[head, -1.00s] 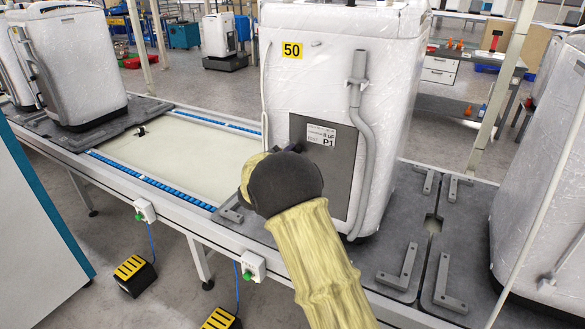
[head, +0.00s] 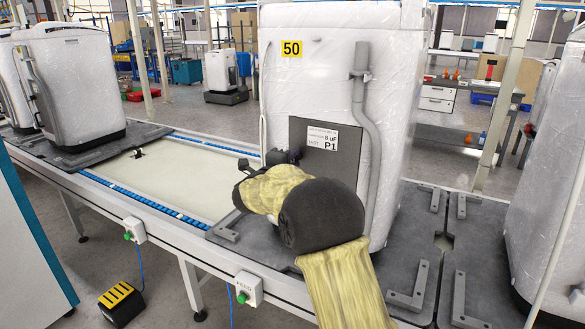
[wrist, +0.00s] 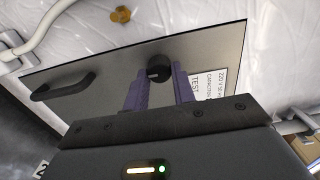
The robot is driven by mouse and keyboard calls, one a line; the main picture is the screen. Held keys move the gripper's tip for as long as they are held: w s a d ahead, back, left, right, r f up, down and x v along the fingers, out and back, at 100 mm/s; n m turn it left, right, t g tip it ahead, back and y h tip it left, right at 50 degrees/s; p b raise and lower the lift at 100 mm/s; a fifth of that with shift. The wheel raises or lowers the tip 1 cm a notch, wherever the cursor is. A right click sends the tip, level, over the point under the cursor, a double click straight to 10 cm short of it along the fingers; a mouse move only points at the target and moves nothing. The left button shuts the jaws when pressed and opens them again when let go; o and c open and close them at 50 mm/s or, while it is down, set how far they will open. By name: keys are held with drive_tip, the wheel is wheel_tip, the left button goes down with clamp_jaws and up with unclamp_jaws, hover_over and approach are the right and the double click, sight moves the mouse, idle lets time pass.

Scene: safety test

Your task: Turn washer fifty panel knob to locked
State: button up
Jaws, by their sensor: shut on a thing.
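Washer fifty (head: 335,80), white and wrapped in clear film, stands upright on the conveyor with a yellow 50 tag (head: 291,49). Its grey panel (head: 345,175) is low on the side facing me and bears a white label (head: 321,137). In the wrist view the black round knob (wrist: 158,67) sits on the panel (wrist: 100,85) beside the label. The purple fingers of my gripper (wrist: 158,82) are on either side of the knob, closed on it. Any knob pointer or locked mark is not readable. In the head view my arm hides the lower left of the panel.
A black handle (wrist: 68,86) is on the same panel. A grey drain hose (head: 371,135) runs down the washer's right side. Another wrapped washer (head: 550,180) stands at the right and one (head: 75,85) at the left. The pale conveyor stretch (head: 175,165) is clear.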

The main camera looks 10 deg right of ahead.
drive_tip(key=shift+f, duration=0.1)
idle(0.3)
drive_tip(key=o, duration=1)
drive_tip(key=shift+a, duration=0.1)
drive_tip(key=v, duration=1.7)
drive_tip(key=shift+s+p, duration=0.15)
drive_tip(key=shift+p, duration=0.15)
